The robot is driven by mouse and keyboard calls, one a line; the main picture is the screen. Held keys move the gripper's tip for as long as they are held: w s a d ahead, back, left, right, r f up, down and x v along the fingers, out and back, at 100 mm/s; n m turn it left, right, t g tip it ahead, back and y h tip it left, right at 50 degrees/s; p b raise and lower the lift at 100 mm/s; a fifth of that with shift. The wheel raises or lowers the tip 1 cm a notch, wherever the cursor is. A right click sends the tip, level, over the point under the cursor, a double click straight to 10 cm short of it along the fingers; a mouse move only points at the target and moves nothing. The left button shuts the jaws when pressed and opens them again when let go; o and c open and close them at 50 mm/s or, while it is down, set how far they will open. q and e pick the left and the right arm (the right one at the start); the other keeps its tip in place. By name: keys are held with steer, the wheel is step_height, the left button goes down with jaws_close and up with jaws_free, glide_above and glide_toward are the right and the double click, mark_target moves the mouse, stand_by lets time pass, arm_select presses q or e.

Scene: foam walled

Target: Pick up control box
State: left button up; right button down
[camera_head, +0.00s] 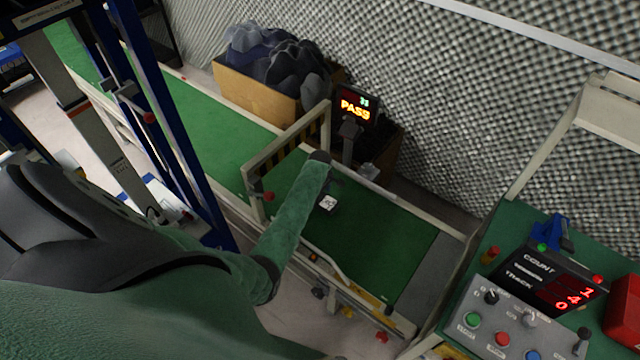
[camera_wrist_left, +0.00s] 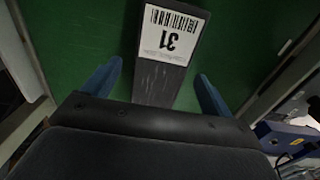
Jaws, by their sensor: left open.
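The control box (camera_wrist_left: 158,84) is a dark grey block with a white barcode label marked 31, lying on green belt in the left wrist view. Its near end is between the two blue fingers of my left gripper (camera_wrist_left: 159,76). The fingers are apart, with green belt showing on both sides of the box. In the head view only the white label of the control box (camera_head: 328,203) shows clearly, on the conveyor beside my forearm. My left gripper (camera_head: 334,178) is small and dark there. My right gripper is not in view.
A white gate frame (camera_head: 290,150) stands across the green conveyor (camera_head: 385,245). A display reading PASS (camera_head: 357,108) is behind it, near a cardboard bin (camera_head: 250,92) of dark pieces. A grey button panel (camera_head: 510,325) and a count display (camera_head: 550,280) stand at lower right.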

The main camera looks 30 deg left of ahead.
arm_select(q)
steer(key=shift+f, duration=1.2)
steer(key=shift+c, duration=0.4)
steer(key=c, duration=1.1)
steer(key=shift+c, duration=1.1)
steer(key=shift+r, duration=0.15)
